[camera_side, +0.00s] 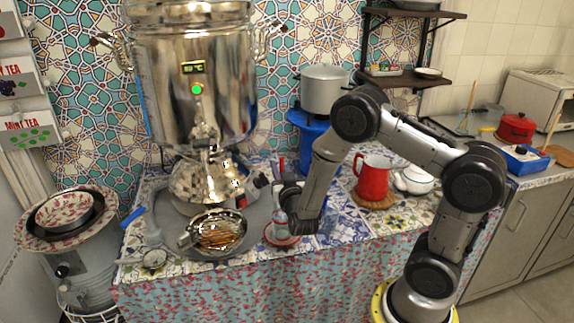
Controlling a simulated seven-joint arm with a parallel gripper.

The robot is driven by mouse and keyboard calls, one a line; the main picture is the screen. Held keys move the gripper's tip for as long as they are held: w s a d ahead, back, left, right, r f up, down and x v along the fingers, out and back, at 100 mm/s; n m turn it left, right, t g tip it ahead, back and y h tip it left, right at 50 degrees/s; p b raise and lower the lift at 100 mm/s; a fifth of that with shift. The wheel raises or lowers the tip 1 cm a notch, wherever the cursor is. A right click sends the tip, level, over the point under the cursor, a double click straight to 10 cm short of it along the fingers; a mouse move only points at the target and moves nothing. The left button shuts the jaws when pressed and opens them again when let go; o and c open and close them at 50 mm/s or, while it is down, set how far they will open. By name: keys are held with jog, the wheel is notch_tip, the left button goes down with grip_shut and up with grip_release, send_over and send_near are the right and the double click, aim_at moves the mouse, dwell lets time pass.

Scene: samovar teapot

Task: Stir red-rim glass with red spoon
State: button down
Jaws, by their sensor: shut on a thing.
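A small glass (280,227) stands on a red-edged saucer (283,241) near the front edge of the table. My gripper (286,205) is directly over the glass and points down at it, with its fingers at the glass's top. It is shut on a thin thing that appears to be the red spoon, but the spoon is too small and too covered to make out clearly. The gripper hides the glass's rim, so its colour and how deep the spoon sits cannot be told.
A large metal samovar (198,90) stands at the back left. A metal strainer bowl (215,232) is left of the glass. A red mug (373,178) and a white teapot (414,180) stand to the right. A grey pot (324,88) sits on a blue burner (308,127) behind my arm.

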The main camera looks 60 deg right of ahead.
jog(key=shift+f, duration=6.3)
jog(key=shift+d, duration=0.1)
